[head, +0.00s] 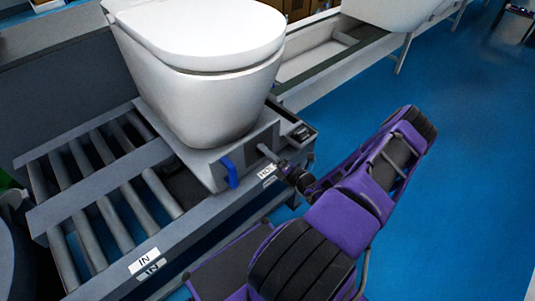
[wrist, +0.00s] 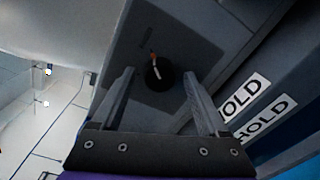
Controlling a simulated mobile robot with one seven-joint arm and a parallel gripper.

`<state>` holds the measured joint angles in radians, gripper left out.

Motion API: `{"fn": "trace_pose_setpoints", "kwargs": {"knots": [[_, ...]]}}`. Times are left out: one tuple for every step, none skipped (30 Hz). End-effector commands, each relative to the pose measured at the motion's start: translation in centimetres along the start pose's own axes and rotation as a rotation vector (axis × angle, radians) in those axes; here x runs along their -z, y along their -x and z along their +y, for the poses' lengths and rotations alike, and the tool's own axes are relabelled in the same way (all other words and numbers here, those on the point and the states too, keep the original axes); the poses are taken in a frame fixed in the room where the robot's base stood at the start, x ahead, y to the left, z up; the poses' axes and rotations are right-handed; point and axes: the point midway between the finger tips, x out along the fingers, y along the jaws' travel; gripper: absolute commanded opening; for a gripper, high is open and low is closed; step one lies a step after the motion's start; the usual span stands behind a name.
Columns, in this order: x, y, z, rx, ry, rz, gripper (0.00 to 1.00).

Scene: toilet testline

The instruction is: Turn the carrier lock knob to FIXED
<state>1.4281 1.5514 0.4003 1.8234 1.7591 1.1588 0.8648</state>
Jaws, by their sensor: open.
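The carrier lock knob (wrist: 161,80) is a small round black knob with a pale pointer line, on the grey face of the carrier (wrist: 150,30). An orange mark sits at the pointer's upper end; no FIXED lettering is readable. My gripper (wrist: 159,73) is open, with one finger on each side of the knob and visible gaps to it. Whether the fingertips reach its depth I cannot tell. In the head view my gripper (head: 268,154) is at the carrier's right end face (head: 240,155), where the knob cannot be made out.
A white toilet (head: 205,85) stands on the carrier. A blue lever (head: 229,172) sticks out left of my gripper. The conveyor has rollers (head: 110,220) and HOLD labels (wrist: 245,97) beside the right finger. Blue floor (head: 460,170) is open at right.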

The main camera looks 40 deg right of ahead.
Motion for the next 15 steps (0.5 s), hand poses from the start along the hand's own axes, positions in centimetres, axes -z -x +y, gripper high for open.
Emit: {"fn": "trace_pose_setpoints", "kwargs": {"knots": [[0.0, 0.3, 0.0, 0.001, 0.0, 0.0, 0.77], [-0.1, 0.5, 0.0, 0.001, 0.0, -0.001, 0.77], [-0.1, 0.9, 0.0, 0.002, 0.0, -0.001, 0.77], [-0.1, 1.3, 0.0, 0.003, 0.0, -0.002, 0.77], [-0.1, 1.8, 0.0, 0.003, -0.001, -0.002, 0.77], [-0.1, 2.5, 0.0, 0.003, -0.001, -0.002, 0.77], [-0.1, 3.2, 0.0, 0.004, -0.001, -0.002, 0.77], [-0.1, 3.9, 0.0, 0.004, -0.001, -0.003, 0.77], [-0.1, 4.8, 0.0, 0.003, -0.001, -0.003, 0.77], [-0.1, 5.6, 0.0, 0.005, -0.001, -0.003, 0.77], [-0.1, 6.4, 0.0, 0.004, -0.001, -0.003, 0.77], [-0.2, 7.4, 0.0, 0.004, 0.0, -0.003, 0.77], [-0.2, 8.1, 0.0, 0.004, 0.0, -0.003, 0.77], [-0.1, 8.9, 0.0, 0.004, 0.0, -0.003, 0.77], [-0.1, 9.9, 0.0, 0.004, 0.0, -0.003, 0.77]]}}
